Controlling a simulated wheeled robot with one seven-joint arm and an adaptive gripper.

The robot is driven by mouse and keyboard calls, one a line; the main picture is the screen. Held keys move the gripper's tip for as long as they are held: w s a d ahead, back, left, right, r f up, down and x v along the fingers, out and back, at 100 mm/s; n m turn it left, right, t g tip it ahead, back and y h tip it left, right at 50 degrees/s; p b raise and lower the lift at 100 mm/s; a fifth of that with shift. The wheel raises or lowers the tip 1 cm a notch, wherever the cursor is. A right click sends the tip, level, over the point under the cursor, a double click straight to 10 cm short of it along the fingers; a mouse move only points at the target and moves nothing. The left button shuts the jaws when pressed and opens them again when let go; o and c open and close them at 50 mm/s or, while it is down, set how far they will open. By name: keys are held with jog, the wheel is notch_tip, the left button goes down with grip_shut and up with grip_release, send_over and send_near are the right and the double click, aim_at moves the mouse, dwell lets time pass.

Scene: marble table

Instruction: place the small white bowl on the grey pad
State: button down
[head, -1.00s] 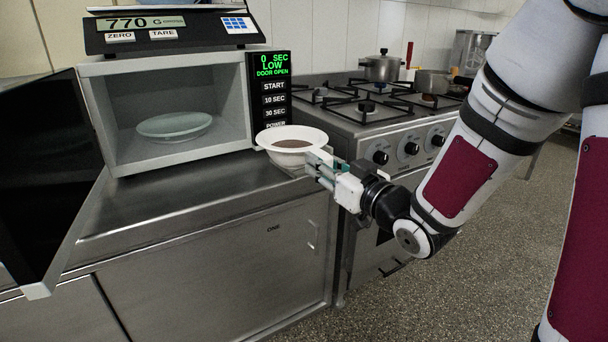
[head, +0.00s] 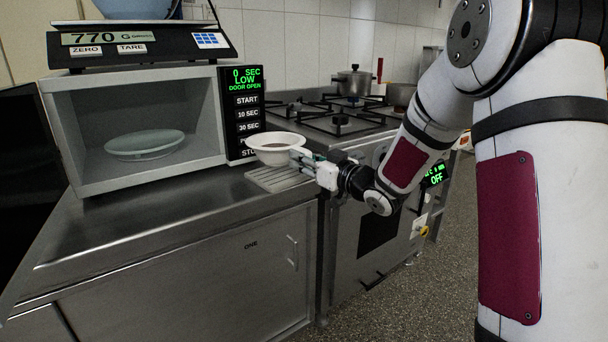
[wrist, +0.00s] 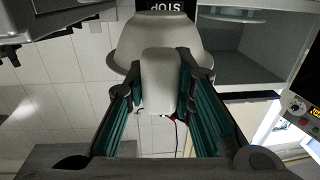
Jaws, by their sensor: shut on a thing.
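The small white bowl (head: 275,157), with something brown inside, is near the front right corner of the open microwave in the head view. It looks level. My gripper (head: 305,163) is shut on the right side of the bowl. In the wrist view the bowl (wrist: 160,32) is ahead, and a pale part of it sits between the fingers. The grey ribbed pad (head: 272,183) lies on the steel counter below the bowl, partly hidden by it. I cannot tell whether the bowl touches the pad.
The open microwave (head: 85,128) stands left of the bowl with a glass plate (head: 145,143) inside and a scale (head: 140,42) on top. A gas stove (head: 340,125) with pots is to the right. The counter's front strip (head: 150,220) is clear.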

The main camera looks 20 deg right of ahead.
jog(key=shift+w+d+f+b, duration=0.1)
jog(key=shift+w+f+b, duration=0.1)
jog(key=shift+f+b, duration=0.45)
jog(key=shift+w+d+f+b, duration=0.15)
jog(key=shift+f+b, duration=0.1)
jog(key=shift+f, duration=0.8)
jog(key=shift+a+f, duration=0.1)
jog(key=shift+f, duration=0.1)
jog(key=c, duration=1.4)
grip_release()
jog(key=shift+o, duration=0.2)
